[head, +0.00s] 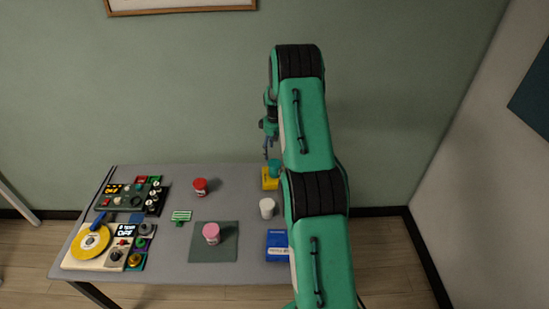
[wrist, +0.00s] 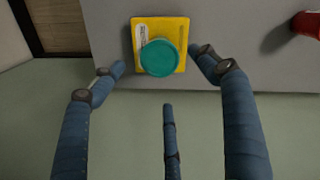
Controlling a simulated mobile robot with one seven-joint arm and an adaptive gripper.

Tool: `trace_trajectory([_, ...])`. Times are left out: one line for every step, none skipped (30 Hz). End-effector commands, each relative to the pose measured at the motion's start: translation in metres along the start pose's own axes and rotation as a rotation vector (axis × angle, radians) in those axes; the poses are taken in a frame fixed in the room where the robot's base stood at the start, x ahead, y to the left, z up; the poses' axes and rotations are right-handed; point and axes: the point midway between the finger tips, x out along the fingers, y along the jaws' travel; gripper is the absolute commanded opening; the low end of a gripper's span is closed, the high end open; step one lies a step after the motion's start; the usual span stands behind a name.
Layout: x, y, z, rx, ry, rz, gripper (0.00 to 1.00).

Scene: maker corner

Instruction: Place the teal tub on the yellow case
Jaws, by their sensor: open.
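The teal tub (wrist: 158,57) sits on the yellow case (wrist: 181,27) in the wrist view, with its round lid facing the camera. In the head view the teal tub (head: 274,167) is on the yellow case (head: 269,181) at the back right of the table, partly hidden by my arm. My gripper (wrist: 160,58) is open, its blue fingers spread to either side of the tub with gaps between. A third finger points toward the tub from below in the wrist view. In the head view my gripper (head: 267,150) is above and beside the tub.
The grey table (head: 165,262) also holds a white tub (head: 267,208), a red tub (head: 200,187), a pink tub (head: 211,233) on a dark mat (head: 230,252), a blue box (head: 277,245) and a green card (head: 181,216). Control panels (head: 110,245) fill the left side.

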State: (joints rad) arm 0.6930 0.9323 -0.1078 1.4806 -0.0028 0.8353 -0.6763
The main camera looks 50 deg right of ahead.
Motion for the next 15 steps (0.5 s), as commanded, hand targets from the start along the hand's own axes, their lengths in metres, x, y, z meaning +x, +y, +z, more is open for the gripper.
trace_trajectory([-0.007, 0.000, 0.000, 0.000, 0.001, 0.001, 0.75])
trace_trajectory([-0.009, 0.000, 0.000, 0.000, 0.001, 0.001, 0.75])
trace_trajectory([-0.013, 0.000, 0.000, 0.000, 0.000, 0.000, 0.75])
trace_trajectory([-0.015, 0.000, 0.000, 0.000, 0.000, 0.000, 0.75])
trace_trajectory([-0.017, 0.000, 0.000, 0.000, -0.001, -0.001, 0.75])
trace_trajectory([-0.019, 0.000, 0.000, 0.000, -0.001, -0.001, 0.75])
trace_trajectory([-0.021, 0.000, 0.000, 0.000, -0.001, -0.001, 0.75])
trace_trajectory([-0.022, 0.000, 0.000, 0.000, -0.001, -0.001, 0.75])
trace_trajectory([-0.023, 0.000, 0.000, 0.000, -0.001, -0.001, 0.75])
trace_trajectory([-0.023, 0.000, 0.000, 0.000, -0.001, -0.001, 0.75])
trace_trajectory([-0.024, 0.000, 0.000, 0.000, -0.001, 0.000, 0.75])
trace_trajectory([-0.024, 0.000, 0.000, 0.000, -0.001, 0.000, 0.75])
trace_trajectory([-0.024, 0.000, 0.000, 0.000, -0.001, -0.001, 0.75])
trace_trajectory([-0.024, 0.000, 0.000, 0.000, -0.001, -0.001, 0.75])
trace_trajectory([-0.024, 0.000, 0.000, 0.000, -0.001, -0.001, 0.75])
